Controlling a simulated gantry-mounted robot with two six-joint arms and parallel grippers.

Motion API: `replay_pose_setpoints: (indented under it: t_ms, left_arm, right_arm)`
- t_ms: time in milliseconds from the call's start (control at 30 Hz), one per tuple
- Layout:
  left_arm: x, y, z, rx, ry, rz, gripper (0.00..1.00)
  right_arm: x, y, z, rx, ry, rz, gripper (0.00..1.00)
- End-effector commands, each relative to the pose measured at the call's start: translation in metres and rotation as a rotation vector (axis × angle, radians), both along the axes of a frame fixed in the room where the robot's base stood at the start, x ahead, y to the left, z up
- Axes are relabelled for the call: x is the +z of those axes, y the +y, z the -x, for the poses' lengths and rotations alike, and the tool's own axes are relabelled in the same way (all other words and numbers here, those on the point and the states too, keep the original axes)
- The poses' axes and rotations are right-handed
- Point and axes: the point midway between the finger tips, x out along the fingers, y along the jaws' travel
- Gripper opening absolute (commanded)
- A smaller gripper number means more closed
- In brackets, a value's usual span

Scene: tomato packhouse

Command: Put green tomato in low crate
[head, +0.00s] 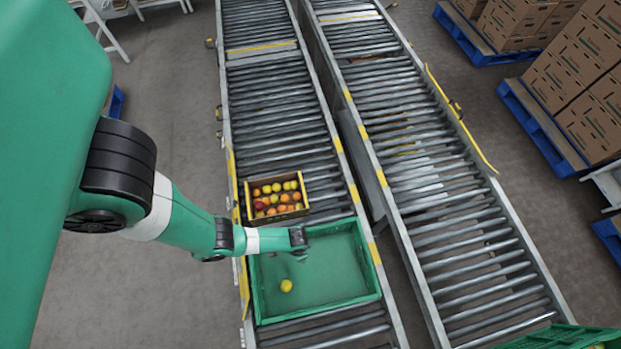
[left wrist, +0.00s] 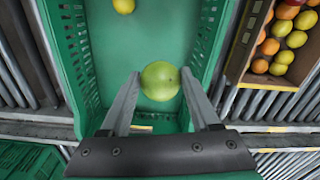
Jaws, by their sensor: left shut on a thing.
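A green tomato (left wrist: 160,80) sits between the two fingers of my left gripper (left wrist: 161,76), which is shut on it. In the head view my left gripper (head: 299,252) is over the open green crate (head: 319,311), near its far side; the tomato cannot be made out there. The crate's green wall also shows in the left wrist view (left wrist: 77,70). A single yellow tomato (head: 286,285) lies on the crate floor, apart from the gripper; it also shows in the left wrist view (left wrist: 124,5). My right gripper is not in view.
A cardboard box (head: 279,216) of red, orange and yellow tomatoes stands just beyond the green crate on the roller conveyor (head: 270,120). A second conveyor (head: 430,170) runs alongside. Another green crate (head: 560,337) shows at lower right. Most of the green crate's floor is bare.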

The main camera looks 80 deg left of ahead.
Motion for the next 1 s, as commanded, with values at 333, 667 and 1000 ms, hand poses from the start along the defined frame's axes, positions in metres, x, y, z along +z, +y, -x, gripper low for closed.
replay_pose_setpoints:
  t_ms: [333, 667, 1000]
  left_arm:
    - [-0.017, 0.000, -0.002, -0.002, -0.001, 0.000, 0.36]
    - [-0.062, 0.000, -0.002, -0.001, 0.000, 0.000, 0.36]
    - [-0.110, 0.000, -0.002, -0.001, -0.001, 0.000, 0.36]
  right_arm:
    - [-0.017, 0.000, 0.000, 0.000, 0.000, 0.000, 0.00]
    - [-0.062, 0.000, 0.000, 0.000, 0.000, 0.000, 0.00]
    - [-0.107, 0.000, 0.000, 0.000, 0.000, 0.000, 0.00]
